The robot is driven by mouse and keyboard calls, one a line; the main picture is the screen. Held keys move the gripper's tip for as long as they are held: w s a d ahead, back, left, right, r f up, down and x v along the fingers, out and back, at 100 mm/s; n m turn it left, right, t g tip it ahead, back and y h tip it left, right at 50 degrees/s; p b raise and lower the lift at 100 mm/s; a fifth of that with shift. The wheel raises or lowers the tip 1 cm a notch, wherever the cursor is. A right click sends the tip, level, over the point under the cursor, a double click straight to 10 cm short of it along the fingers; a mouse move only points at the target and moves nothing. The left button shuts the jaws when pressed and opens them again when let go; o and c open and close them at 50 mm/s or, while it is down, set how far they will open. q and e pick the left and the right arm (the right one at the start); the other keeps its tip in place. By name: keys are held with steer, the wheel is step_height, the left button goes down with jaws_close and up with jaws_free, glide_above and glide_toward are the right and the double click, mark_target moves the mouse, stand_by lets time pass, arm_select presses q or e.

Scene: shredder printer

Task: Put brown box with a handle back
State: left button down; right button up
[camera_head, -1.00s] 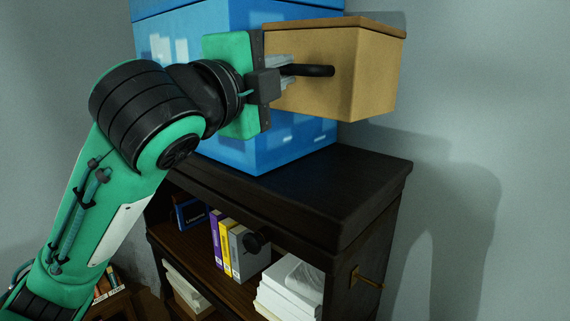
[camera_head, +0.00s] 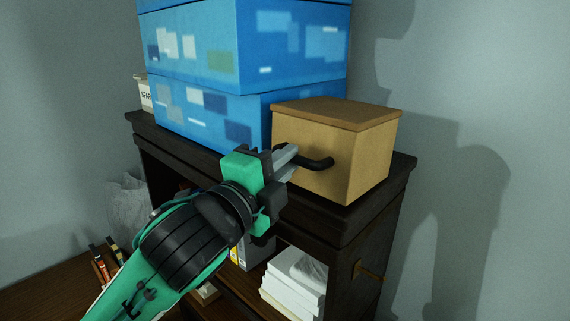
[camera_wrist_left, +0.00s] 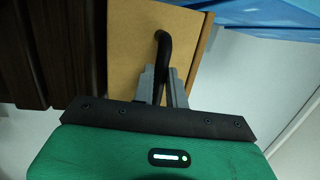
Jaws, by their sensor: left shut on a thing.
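The brown box (camera_head: 345,150) with a black handle (camera_head: 318,162) is at the right end of the dark cabinet top, beside the blue boxes. It is upright, and its bottom appears at or very near the top surface; I cannot tell if it touches. My left gripper (camera_head: 289,158) is in front of it, shut on the handle. In the left wrist view the brown box (camera_wrist_left: 133,65) fills the upper middle, and the gripper's fingers (camera_wrist_left: 162,88) close around its black handle (camera_wrist_left: 163,45). My right gripper is not in view.
Blue patterned boxes (camera_head: 205,110) are stacked on the dark cabinet (camera_head: 325,215), left of the brown box. A white labelled container (camera_head: 144,92) stands behind at the far left. White papers (camera_head: 294,280) lie on the shelf below. A wall is close on the right.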

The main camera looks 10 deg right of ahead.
arm_select(q)
steer(key=shift+f, duration=0.45)
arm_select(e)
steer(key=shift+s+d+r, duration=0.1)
arm_select(q)
steer(key=c, duration=1.5)
jaws_free()
steer(key=shift+o, duration=0.5)
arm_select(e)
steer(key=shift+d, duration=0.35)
arm_select(q)
steer(key=shift+s, duration=0.1)
steer(key=b+v, duration=1.1)
steer(key=shift+s+a, duration=0.25)
steer(key=shift+a, duration=0.05)
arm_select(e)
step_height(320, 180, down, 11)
